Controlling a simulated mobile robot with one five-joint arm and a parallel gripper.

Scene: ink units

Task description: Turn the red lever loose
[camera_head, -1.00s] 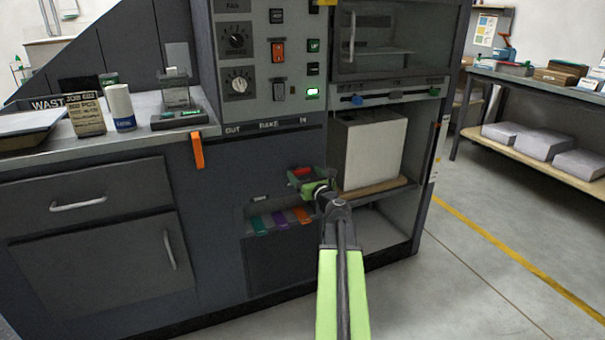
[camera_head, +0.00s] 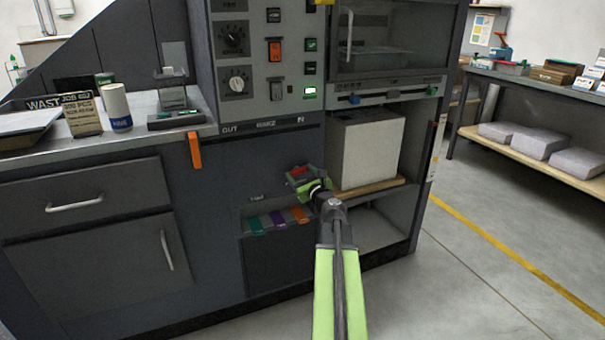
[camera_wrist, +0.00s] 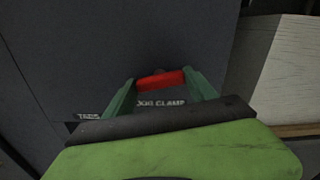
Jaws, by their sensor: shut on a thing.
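The red lever (camera_wrist: 161,80) is a short red bar on the dark cabinet front, above a label of which "CLAMP" can be read in the wrist view. It also shows in the head view (camera_head: 300,171), small and partly covered by my gripper. My gripper (camera_wrist: 161,84) is shut on the red lever, with one green finger at each end of it. In the head view my gripper (camera_head: 302,178) reaches the cabinet front from the lower right. The lever's mount is mostly hidden. The bar tilts slightly in the wrist view, its right end higher.
A white block (camera_head: 366,150) stands on a wooden board in the open bay right of my gripper. An orange handle (camera_head: 195,150) sticks out at the left. The floor at right is clear.

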